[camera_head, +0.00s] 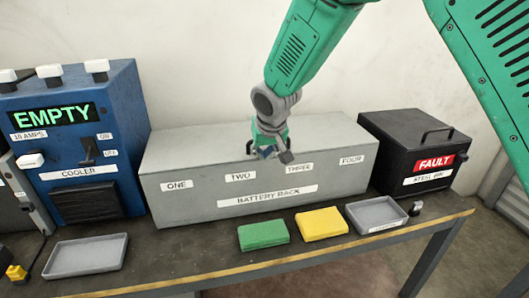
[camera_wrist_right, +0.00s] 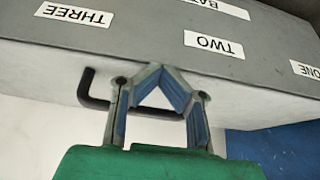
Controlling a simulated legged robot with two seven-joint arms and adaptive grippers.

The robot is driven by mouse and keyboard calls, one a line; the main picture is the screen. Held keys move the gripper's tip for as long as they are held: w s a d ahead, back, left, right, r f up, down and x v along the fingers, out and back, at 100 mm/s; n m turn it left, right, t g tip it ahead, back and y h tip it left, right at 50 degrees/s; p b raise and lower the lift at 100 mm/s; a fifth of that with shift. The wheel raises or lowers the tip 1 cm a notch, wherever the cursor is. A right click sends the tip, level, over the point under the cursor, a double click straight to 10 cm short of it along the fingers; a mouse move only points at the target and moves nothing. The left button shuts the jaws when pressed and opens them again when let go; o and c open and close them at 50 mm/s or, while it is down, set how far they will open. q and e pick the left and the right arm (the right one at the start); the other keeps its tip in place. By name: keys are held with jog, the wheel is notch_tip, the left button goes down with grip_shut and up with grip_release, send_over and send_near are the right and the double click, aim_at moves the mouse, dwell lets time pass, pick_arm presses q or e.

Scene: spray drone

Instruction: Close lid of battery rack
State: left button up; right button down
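The battery rack (camera_head: 200,208) is a long grey box on the table, with labels ONE to FOUR on its front. Its grey top (camera_head: 190,148) lies flat over the box, with no gap visible. A dark bar handle (camera_wrist_right: 88,92) shows by the rack in the right wrist view. My right gripper (camera_head: 270,152) is at the middle of the rack, near the top's front edge. In the wrist view its fingertips (camera_wrist_right: 160,72) come together at a point. The handle bar shows between the fingers; whether they grip it, I cannot tell. My left gripper is out of view.
A blue cooler (camera_head: 120,140) reading EMPTY stands left of the rack, and a black FAULT box (camera_head: 400,150) stands right. In front lie a green block (camera_head: 263,234), a yellow block (camera_head: 321,223) and two grey trays (camera_head: 85,254) (camera_head: 376,214). The table's front edge (camera_head: 300,258) is close to them.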

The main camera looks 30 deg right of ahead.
pick_arm(q)
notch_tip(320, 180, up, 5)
jog(key=p, duration=0.5)
pick_arm(e)
jog(key=s+f+b+v, duration=0.1)
jog(key=b+v, duration=0.1)
jog(key=v, duration=1.1)
jog(key=s+f+n+g+b, duration=0.1)
jog(key=s+f, duration=0.3)
jog(key=f, duration=0.5)
jog(key=s+a+f+g+y+b, duration=0.1)
jog(key=s+f, duration=0.3)
jog(key=f, duration=0.5)
jog(key=s+f+n+g+b, duration=0.1)
jog(key=s+f, duration=0.3)
jog(key=f, duration=0.5)
pick_arm(q)
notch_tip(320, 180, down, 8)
jog(key=b, duration=0.3)
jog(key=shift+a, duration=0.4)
pick_arm(e)
jog(key=s+f, duration=0.7)
jog(key=s, duration=0.3)
jog(key=s+d+f+n+g, duration=0.1)
jog(key=s+f, duration=0.6)
jog(key=s, duration=0.3)
jog(key=shift+s+g, duration=0.15)
jog(key=shift+g, duration=0.15)
